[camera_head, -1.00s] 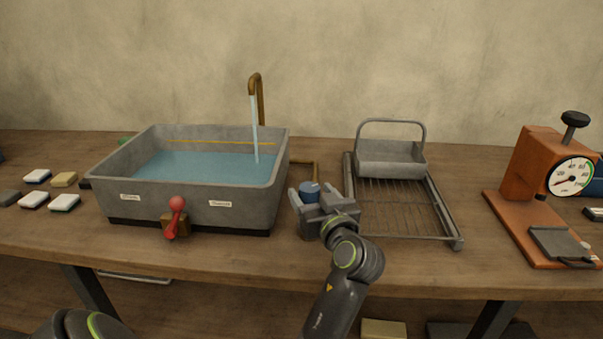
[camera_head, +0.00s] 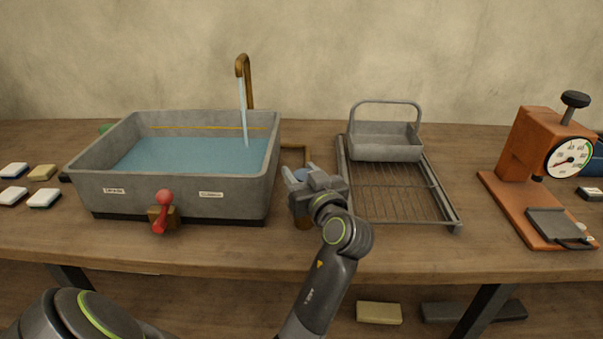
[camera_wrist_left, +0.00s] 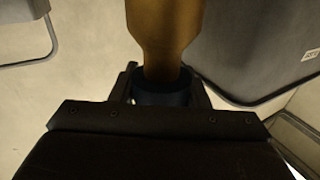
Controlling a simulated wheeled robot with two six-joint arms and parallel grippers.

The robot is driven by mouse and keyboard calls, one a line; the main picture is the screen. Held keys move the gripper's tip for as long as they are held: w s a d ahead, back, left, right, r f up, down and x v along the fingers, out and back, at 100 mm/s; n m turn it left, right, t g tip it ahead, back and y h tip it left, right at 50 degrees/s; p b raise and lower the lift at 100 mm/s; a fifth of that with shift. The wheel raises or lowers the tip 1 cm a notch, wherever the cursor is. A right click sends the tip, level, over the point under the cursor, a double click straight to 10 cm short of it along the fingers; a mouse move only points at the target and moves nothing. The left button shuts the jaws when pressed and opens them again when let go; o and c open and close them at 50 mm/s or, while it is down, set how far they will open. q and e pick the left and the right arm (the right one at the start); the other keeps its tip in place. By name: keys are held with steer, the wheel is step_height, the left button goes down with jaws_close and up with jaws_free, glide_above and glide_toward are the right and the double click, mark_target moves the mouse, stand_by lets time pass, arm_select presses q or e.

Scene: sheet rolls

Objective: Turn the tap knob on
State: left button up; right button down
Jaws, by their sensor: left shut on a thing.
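The tap has a brass spout (camera_head: 243,68) at the back of the grey sink, and a stream of water (camera_head: 243,110) falls from it into the basin. The blue tap knob (camera_head: 301,174) sits on a brass post just right of the sink, mostly hidden by my left gripper (camera_head: 299,181). In the left wrist view the dark blue knob (camera_wrist_left: 164,92) is between the fingers of my left gripper (camera_wrist_left: 164,84), which is shut on it. The brass post (camera_wrist_left: 162,35) extends beyond the knob. My right gripper is not in view.
The grey sink (camera_head: 185,196) holds water; a red lever (camera_head: 162,212) is on its front. A wire rack (camera_head: 405,200) with a handled grey tray (camera_head: 385,140) lies right of the knob. An orange dial scale (camera_head: 535,165) stands at far right. Small blocks lie at left.

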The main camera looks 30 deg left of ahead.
arm_select(q)
steer(key=shift+t, duration=0.3)
steer(key=shift+r+m+t+h+p, duration=0.1)
steer(key=shift+m+t+h+p, duration=0.45)
steer(key=shift+m, duration=0.15)
steer(key=shift+m+t+h+p, duration=0.25)
steer(key=shift+m+p, duration=0.05)
steer(key=m+t+h+p, duration=0.2)
steer(key=t+h+p, duration=0.1)
steer(key=shift+w+d+r+m+h, duration=0.2)
steer(key=shift+m+h, duration=0.1)
steer(key=shift+m, duration=0.1)
steer(key=shift+w+d+f+m+t+h+p, duration=0.15)
steer(key=shift+m+t+h+p, duration=0.35)
steer(key=shift+m+h+p, duration=0.3)
steer(key=shift+s+d+f+m+t+h+p, duration=0.1)
steer(key=shift+m+t+h+p, duration=0.45)
steer(key=shift+h, duration=0.45)
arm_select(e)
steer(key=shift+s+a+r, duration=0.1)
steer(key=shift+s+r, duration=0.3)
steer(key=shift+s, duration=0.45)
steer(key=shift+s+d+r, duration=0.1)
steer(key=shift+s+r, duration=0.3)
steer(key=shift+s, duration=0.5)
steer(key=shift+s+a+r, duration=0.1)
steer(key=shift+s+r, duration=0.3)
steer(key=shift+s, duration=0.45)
